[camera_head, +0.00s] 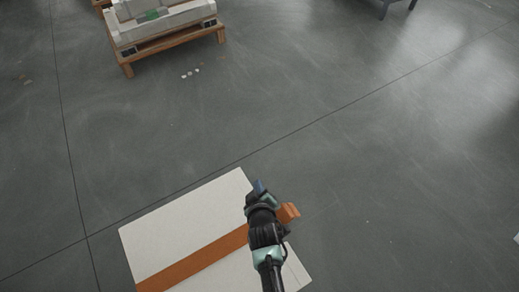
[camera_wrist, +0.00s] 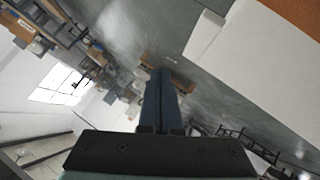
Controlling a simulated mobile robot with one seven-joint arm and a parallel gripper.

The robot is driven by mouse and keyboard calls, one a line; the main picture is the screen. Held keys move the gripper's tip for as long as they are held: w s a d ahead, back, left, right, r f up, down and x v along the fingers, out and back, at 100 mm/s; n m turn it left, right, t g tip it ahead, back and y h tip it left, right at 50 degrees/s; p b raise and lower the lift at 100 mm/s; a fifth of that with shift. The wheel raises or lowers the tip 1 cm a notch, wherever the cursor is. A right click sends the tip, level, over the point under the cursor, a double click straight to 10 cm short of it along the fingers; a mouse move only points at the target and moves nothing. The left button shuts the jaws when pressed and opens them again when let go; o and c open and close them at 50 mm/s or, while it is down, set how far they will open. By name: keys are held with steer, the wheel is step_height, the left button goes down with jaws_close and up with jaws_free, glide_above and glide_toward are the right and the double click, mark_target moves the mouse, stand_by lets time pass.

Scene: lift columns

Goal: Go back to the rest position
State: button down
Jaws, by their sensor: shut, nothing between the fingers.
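My gripper (camera_head: 259,187) is above the right part of a white panel with an orange stripe in the head view. In the wrist view my gripper (camera_wrist: 161,74) shows two dark blue fingers side by side, shut with nothing between them. My arm reaches up from the bottom edge of the head view and hides part of the panel and stripe.
The white panel (camera_head: 190,215) also shows in the wrist view (camera_wrist: 255,65). A wooden pallet (camera_head: 175,42) with pale boxes (camera_head: 160,20) stands at the upper left. A dark-legged object (camera_head: 397,5) is at the top right. Grey floor (camera_head: 400,150) between is largely clear.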

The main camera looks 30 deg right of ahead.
steer(key=shift+s+r, duration=0.4)
steer(key=shift+s, duration=0.05)
